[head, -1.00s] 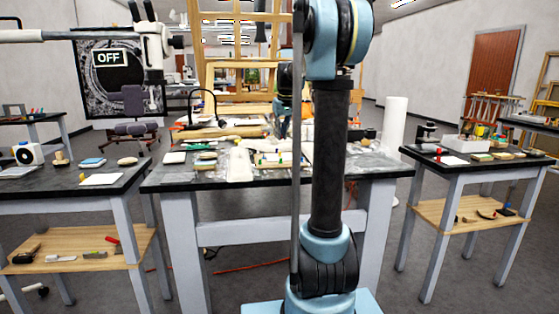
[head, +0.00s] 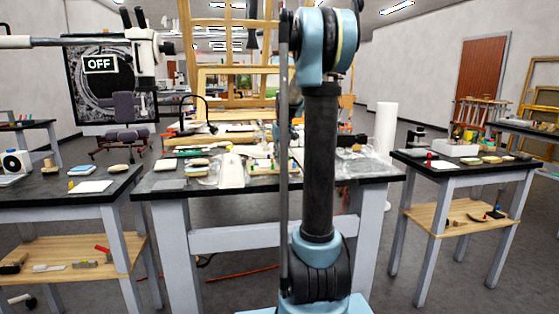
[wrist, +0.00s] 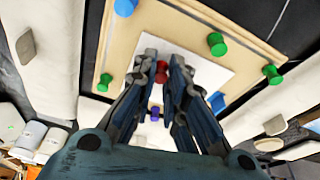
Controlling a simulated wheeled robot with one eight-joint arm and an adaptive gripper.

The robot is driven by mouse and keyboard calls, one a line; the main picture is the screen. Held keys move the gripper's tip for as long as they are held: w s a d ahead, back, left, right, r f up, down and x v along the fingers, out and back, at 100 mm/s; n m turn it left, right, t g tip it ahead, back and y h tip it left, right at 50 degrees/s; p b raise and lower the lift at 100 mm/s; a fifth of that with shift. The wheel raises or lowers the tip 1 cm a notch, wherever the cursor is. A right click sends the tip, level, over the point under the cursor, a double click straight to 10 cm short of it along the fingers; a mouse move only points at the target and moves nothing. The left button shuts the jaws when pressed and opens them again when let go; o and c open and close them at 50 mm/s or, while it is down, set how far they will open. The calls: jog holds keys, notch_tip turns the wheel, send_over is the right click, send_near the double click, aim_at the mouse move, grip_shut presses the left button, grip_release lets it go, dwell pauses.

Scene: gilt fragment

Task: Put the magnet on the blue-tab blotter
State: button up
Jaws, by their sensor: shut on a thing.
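In the wrist view my gripper (wrist: 161,77) is shut on a small red piece, which looks like a magnet (wrist: 161,70). The fingers sit on either side of it, over a white sheet (wrist: 203,67) on a pale wooden board (wrist: 184,16). I cannot tell whether the red piece still touches the sheet. A blue piece (wrist: 217,102) shows beside my fingers; I cannot tell whether it is a tab or a magnet. In the head view the gripper is hidden behind my arm. I cannot make out the blue-tab blotter for sure.
Green pegs (wrist: 217,43) and a purple one (wrist: 155,113) stand around the sheet. The centre table (head: 170,186) is crowded. A left table holds a white sheet with a yellow tab (head: 70,185). A right table (head: 400,157) holds small items, one red (head: 428,155).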

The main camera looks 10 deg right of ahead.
jog(key=shift+f, duration=0.35)
jog(key=o, duration=0.4)
jog(key=a+v, duration=0.1)
jog(key=v, duration=1.1)
jog(key=s+a+f+m, duration=0.1)
jog(key=s+f, duration=0.4)
jog(key=s, duration=0.6)
jog(key=s+a+f, duration=0.1)
jog(key=s+f, duration=0.4)
jog(key=s, duration=0.6)
jog(key=s+f+m, duration=0.1)
jog(key=s+f, duration=1.5)
jog(key=s, duration=0.2)
jog(key=shift+a+f+g+h, duration=0.3)
jog(key=shift+a+g, duration=0.1)
